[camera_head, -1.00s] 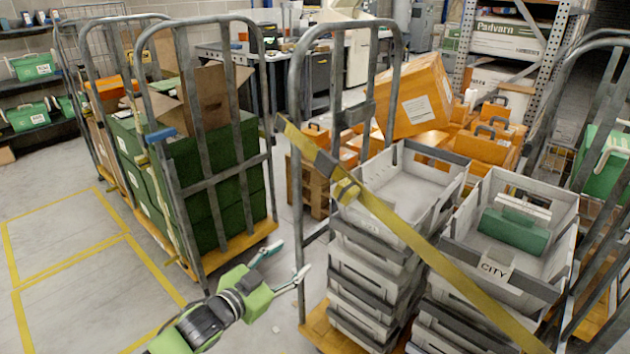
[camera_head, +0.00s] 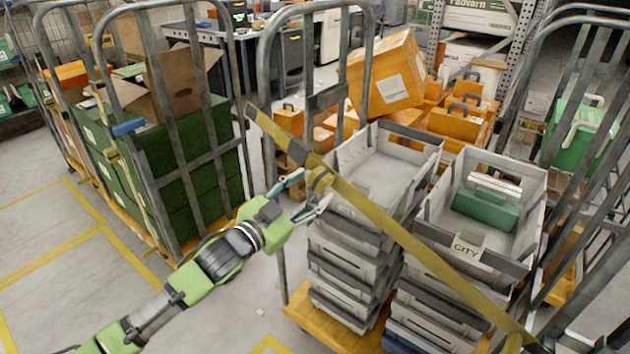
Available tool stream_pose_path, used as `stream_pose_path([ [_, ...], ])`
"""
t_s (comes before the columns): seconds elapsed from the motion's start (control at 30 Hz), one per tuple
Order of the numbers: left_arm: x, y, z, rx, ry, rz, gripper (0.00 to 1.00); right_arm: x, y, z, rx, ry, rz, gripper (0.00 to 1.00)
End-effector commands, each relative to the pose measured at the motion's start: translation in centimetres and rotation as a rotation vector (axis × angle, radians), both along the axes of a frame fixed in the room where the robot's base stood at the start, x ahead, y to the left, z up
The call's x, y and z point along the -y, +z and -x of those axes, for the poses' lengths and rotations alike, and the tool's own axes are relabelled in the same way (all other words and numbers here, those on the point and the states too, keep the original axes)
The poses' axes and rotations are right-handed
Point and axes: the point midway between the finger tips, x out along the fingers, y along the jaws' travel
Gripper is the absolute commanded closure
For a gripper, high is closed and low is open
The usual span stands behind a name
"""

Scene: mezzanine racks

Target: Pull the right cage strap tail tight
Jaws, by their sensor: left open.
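A yellow strap (camera_head: 405,237) runs diagonally across the front of the right roll cage, from its left post down to the lower right. A dark buckle (camera_head: 299,152) sits near its upper left end, with a bunched yellow part (camera_head: 320,180) just below it. A short end of the strap (camera_head: 262,121) reaches up past the left post. My left gripper (camera_head: 312,193) is open, with its fingertips close to the bunched part. I cannot tell whether they touch it. My right gripper is not in view.
The cage holds stacked grey crates (camera_head: 345,262), one with a green case (camera_head: 487,208). Another cage with green boxes (camera_head: 205,150) stands to the left. Orange cases (camera_head: 460,122) and a tilted orange box (camera_head: 385,75) are behind. The floor at lower left is clear.

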Motion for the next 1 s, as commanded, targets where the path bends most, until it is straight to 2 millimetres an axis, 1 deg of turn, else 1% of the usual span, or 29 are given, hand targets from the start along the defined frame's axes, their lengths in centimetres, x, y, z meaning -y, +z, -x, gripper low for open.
stream_pose_path([
  [0.03, 0.4, 0.2, -0.6, 0.0, 0.001, 0.002, 0.49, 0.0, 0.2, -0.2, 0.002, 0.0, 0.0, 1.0],
  [0.2, 1.2, 0.0, -1.7, 0.001, 0.0, 0.001, 0.49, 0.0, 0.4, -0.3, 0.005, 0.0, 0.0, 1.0],
  [0.57, 1.4, 0.0, -2.0, 0.001, 0.001, 0.001, 0.49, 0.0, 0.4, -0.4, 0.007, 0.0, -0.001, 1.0],
  [0.6, 1.4, 0.0, -2.0, 0.001, 0.001, 0.001, 0.59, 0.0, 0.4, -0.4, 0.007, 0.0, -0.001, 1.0],
  [0.67, 1.4, 0.0, -2.0, 0.001, 0.001, 0.001, 0.75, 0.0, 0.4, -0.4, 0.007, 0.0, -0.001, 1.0],
  [0.7, 1.4, 0.0, -2.0, 0.0, 0.001, 0.0, 0.85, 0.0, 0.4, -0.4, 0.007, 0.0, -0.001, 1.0],
  [0.77, 1.4, 0.0, -2.0, 0.0, 0.001, 0.0, 1.0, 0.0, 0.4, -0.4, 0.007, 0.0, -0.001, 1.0],
  [0.87, 1.5, -0.1, -2.0, 0.0, 0.0, 0.001, 1.0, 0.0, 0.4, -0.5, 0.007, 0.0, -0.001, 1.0],
  [0.97, 2.5, -0.6, -1.3, -0.002, -0.004, 0.004, 1.0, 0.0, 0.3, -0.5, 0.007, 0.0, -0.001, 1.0],
  [1.0, 3.1, -0.9, -0.8, -0.004, -0.005, 0.006, 1.0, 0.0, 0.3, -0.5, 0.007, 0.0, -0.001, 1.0],
])
